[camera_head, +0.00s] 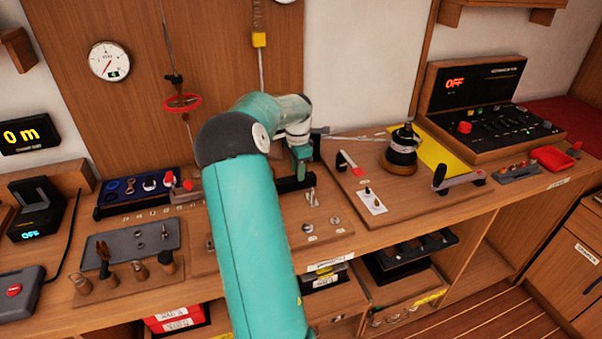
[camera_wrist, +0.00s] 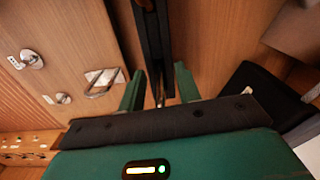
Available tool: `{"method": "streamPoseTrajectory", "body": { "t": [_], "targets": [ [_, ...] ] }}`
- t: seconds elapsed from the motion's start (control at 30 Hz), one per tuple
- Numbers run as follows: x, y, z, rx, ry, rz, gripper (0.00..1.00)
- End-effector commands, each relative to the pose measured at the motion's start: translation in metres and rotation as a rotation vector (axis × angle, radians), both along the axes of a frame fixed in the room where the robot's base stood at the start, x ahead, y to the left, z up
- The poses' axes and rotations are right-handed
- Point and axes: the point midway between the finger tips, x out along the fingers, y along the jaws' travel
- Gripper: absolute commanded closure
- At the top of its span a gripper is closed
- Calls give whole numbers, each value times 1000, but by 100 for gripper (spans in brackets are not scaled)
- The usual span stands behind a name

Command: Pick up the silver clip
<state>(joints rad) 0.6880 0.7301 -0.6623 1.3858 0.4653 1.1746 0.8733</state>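My gripper (camera_wrist: 159,88) is open. Its two green fingers stand apart on either side of the end of a black bar (camera_wrist: 152,45). A small, narrow silver piece (camera_wrist: 159,94) shows between the fingers, partly hidden by my gripper's body; it may be the silver clip, but I cannot tell for sure. A silver U-shaped fitting (camera_wrist: 101,82) lies on the wooden board left of the fingers. In the head view my gripper (camera_head: 302,172) is low over the bench at the black bar (camera_head: 292,184), and my arm hides part of the board.
Two silver fittings (camera_wrist: 32,60) (camera_wrist: 62,98) sit further left on the board. In the head view, a black winch (camera_head: 401,152), a red-ended handle (camera_head: 349,162) and a control panel (camera_head: 490,120) stand to the right. A grey tray (camera_head: 130,246) lies at the left.

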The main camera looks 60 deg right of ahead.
Motion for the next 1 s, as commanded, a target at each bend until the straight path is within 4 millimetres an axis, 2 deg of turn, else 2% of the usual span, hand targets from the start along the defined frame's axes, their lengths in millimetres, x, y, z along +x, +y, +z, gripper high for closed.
{"method": "streamPoseTrajectory", "body": {
  "t": [0.27,0.43,0.8,1.0],
  "targets": [
    [0,0,-4,-1,-1,0,67],
    [0,0,-4,-1,-1,0,100],
    [0,0,-3,-2,-1,0,100],
    [0,-1,9,-3,-2,-1,100]
  ]
}}
